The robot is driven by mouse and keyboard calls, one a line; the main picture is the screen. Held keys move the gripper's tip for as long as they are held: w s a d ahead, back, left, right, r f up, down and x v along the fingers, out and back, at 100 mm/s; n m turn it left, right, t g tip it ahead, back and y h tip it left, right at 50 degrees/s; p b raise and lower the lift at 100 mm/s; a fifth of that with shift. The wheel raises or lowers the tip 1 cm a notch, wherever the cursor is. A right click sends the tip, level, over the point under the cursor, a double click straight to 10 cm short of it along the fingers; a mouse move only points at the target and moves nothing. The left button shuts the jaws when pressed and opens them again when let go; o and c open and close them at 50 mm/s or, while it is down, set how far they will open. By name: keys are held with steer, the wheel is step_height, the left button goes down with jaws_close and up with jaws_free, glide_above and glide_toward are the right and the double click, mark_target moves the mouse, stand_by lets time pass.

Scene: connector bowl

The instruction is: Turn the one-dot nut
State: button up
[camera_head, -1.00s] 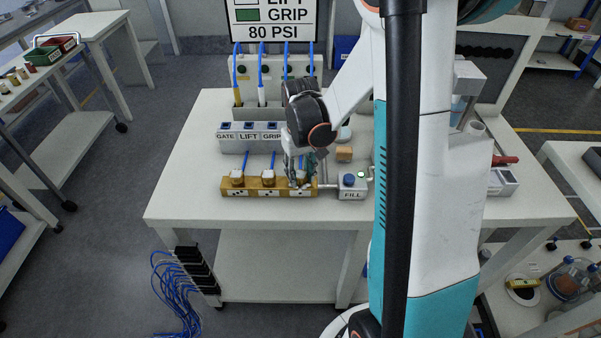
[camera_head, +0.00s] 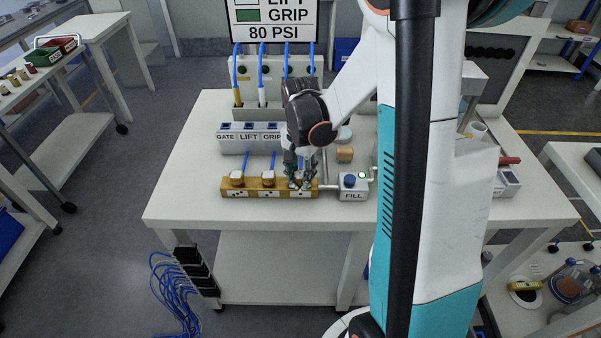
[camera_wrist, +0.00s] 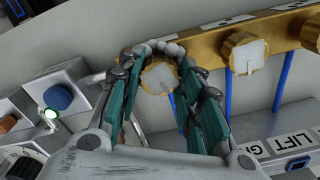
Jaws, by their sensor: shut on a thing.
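The brass manifold (camera_head: 253,194) lies along the table with three nuts with pale square tops. The nut at its right end (camera_wrist: 159,78) is the one-dot nut; in the head view its label (camera_head: 300,195) sits just below my gripper. My gripper (camera_wrist: 154,60) reaches over that end, its two teal-sided fingers on either side of the nut and shut on it. In the head view my gripper (camera_head: 300,176) mostly hides this nut. The middle nut (camera_wrist: 245,53) and the left nut (camera_head: 237,177) stand clear of the fingers.
The FILL box (camera_head: 353,192) with a blue knob and a lit green lamp stands close right of the manifold. Behind are the GATE, LIFT and GRIP block (camera_head: 240,139) and blue hoses. A small orange-brown block (camera_head: 344,155) lies nearby. The table's left side is free.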

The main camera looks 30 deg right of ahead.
mark_target(300, 175)
steer(key=shift+m, duration=1.6)
steer(key=o, duration=1.1)
steer(key=shift+c, duration=0.2)
step_height(300, 175, up, 12)
